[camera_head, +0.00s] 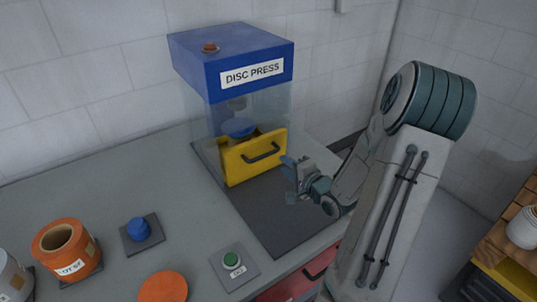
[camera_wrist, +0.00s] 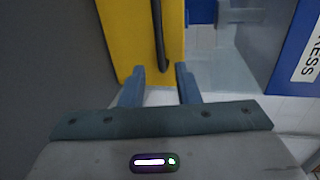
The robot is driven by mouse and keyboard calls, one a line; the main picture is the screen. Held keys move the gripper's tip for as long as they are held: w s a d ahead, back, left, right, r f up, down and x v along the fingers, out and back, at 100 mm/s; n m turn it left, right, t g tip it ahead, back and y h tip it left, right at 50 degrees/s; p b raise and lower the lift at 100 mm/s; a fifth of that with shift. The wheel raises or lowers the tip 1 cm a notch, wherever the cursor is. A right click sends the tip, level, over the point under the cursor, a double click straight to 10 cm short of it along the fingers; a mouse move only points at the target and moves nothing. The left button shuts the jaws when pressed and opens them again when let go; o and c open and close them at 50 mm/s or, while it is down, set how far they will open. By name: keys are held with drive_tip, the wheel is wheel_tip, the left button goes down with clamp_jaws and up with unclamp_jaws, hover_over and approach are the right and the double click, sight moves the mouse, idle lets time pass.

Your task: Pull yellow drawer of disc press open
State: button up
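The disc press (camera_head: 230,65) is a blue-topped machine with clear walls and a "DISC PRESS" label, standing at the back of the bench. Its yellow drawer (camera_head: 240,165) has a dark bar handle (camera_head: 262,152) on the front. The drawer front also shows in the wrist view (camera_wrist: 120,40), with its handle (camera_wrist: 159,40) running up from between the fingertips' line. My gripper (camera_head: 288,178) is just right of the drawer front. In the wrist view its two blue fingers (camera_wrist: 160,75) are apart with nothing between them, short of the handle's end.
A dark mat (camera_head: 275,215) lies clear in front of the press. A green button (camera_head: 231,260), a blue knob (camera_head: 138,229), an orange disc (camera_head: 163,287) and an orange roll (camera_head: 68,250) are on the bench. A red drawer (camera_head: 300,280) is below its front edge.

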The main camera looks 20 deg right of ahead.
sight(269, 154)
drive_tip(key=x, duration=1)
drive_tip(key=shift+w+f+p, duration=0.1)
drive_tip(key=shift+w+p, duration=0.2)
drive_tip(key=shift+p, duration=0.1)
clamp_jaws()
